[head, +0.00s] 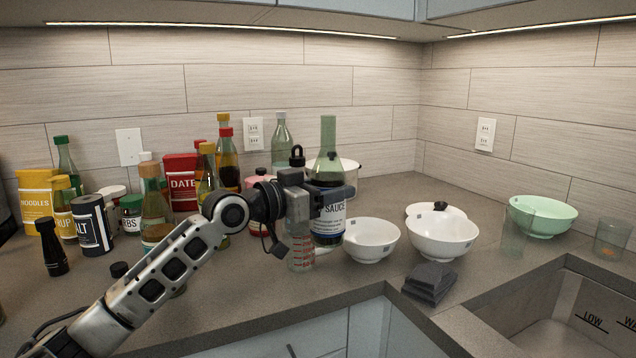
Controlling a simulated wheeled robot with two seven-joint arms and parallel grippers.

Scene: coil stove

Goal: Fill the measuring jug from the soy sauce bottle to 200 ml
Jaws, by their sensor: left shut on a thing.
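The soy sauce bottle (331,228) is green glass with dark contents and a white label partly reading "SAUCE". It stands upright, and its neck shows no cap. My left gripper (335,194) is shut on the bottle around its upper body, reaching in from the left. The measuring jug (301,254) is clear with red markings. It stands on the counter just left of and in front of the bottle, mostly hidden behind my gripper and wrist. I cannot tell any liquid level in it. My right gripper is not in view.
White bowls (371,240) (443,236) stand right of the bottle, with a dark stacked block (429,284) in front. A green bowl (543,216) and clear glasses (515,235) are farther right, near the sink (575,310). Several bottles and jars crowd the left, including a salt canister (92,226).

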